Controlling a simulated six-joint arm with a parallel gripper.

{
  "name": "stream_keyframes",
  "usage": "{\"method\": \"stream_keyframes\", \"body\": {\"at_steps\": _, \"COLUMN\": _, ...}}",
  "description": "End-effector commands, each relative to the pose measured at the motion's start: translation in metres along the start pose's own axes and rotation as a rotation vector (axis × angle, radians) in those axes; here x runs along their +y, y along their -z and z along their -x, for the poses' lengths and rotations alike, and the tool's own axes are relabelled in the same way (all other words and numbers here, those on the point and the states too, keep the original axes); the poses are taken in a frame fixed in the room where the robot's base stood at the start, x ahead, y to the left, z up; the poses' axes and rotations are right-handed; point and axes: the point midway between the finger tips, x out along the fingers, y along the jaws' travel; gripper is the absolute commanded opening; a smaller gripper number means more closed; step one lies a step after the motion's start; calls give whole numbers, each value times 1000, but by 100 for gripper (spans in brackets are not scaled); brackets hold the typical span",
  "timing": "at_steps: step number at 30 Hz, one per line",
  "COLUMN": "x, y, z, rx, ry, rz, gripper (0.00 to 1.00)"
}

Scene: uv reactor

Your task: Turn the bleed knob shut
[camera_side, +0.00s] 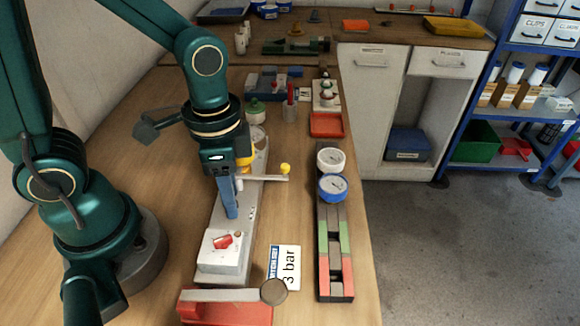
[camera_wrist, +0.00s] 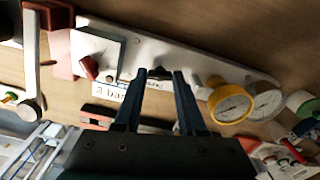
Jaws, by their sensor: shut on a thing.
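My gripper (camera_side: 231,212) points down over the long grey panel (camera_side: 204,263). In the wrist view its two blue fingers (camera_wrist: 158,76) are closed around a small dark knob (camera_wrist: 160,72), which appears to be the bleed knob. The fingers hide most of it in the side view. A red switch knob (camera_side: 222,241) on a white box at the panel's near end stands clear of the fingers; it also shows in the wrist view (camera_wrist: 90,67). A yellow-rimmed gauge (camera_wrist: 230,103) and a grey gauge (camera_wrist: 267,101) sit farther along the panel.
A "3 bar" card (camera_side: 285,268) lies right of the panel. A rod with a yellow ball end (camera_side: 285,168) sticks out beside my gripper. A red block with a grey bar (camera_side: 235,306) is at the near end. A blue gauge (camera_side: 332,187) stands on the right-hand rail.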

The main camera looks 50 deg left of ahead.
Motion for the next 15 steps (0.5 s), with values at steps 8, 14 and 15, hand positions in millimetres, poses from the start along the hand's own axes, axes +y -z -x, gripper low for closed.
{"method": "stream_keyframes", "body": {"at_steps": 8, "x": 0, "y": 0, "z": 0, "rx": 1, "ry": 1, "rz": -154, "gripper": 0}}
{"method": "stream_keyframes", "body": {"at_steps": 14, "x": 0, "y": 0, "z": 0, "rx": 1, "ry": 1, "rz": -208, "gripper": 0}}
{"method": "stream_keyframes", "body": {"at_steps": 15, "x": 0, "y": 0, "z": 0, "rx": 1, "ry": 1, "rz": -214, "gripper": 0}}
